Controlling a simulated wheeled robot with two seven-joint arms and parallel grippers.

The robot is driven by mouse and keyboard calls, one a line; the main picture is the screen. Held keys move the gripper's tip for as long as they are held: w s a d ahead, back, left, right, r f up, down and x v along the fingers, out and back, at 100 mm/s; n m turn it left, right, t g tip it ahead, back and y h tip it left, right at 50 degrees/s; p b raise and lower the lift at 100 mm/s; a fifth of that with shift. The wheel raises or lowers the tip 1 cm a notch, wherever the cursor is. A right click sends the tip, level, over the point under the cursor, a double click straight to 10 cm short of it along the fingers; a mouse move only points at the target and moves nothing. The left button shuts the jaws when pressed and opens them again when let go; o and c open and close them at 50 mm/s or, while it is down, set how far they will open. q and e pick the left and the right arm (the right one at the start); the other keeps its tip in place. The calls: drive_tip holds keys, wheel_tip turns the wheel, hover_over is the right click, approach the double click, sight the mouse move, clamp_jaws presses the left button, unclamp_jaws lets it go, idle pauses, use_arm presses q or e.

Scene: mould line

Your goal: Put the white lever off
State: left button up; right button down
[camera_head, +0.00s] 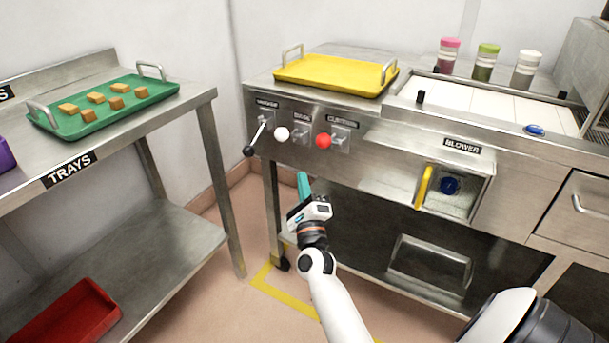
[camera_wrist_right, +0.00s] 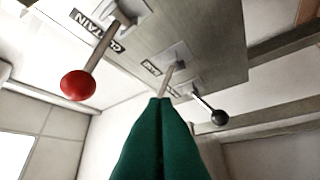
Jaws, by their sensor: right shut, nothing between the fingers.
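The white lever's round white knob (camera_head: 282,134) is on the steel front panel, between the black-knobbed lever (camera_head: 249,151) and the red-knobbed lever (camera_head: 323,141). The white knob stands out to the left of its bracket; the black lever hangs lower. My right gripper (camera_head: 303,180), with teal fingers, is below the panel, under the white and red levers, pointing up. In the right wrist view its shut fingers (camera_wrist_right: 161,105) overlap the end of the middle lever's shaft (camera_wrist_right: 172,78), and its knob is hidden. Contact cannot be told. My left gripper is not in view.
The red knob (camera_wrist_right: 78,85) and black knob (camera_wrist_right: 219,117) flank the fingers in the right wrist view. A yellow tray (camera_head: 335,72) lies above the panel. A blower recess with a yellow handle (camera_head: 424,187) is to the right. A table with a green tray (camera_head: 150,100) stands left.

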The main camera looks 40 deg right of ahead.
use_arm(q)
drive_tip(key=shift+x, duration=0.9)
use_arm(e)
drive_tip(key=s+a+f, duration=0.1)
drive_tip(key=s+a, duration=0.3)
drive_tip(key=s, duration=0.1)
drive_tip(key=shift+s, duration=0.25)
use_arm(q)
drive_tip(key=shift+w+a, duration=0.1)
use_arm(e)
drive_tip(key=shift+a+f, duration=0.1)
drive_tip(key=shift+a, duration=0.05)
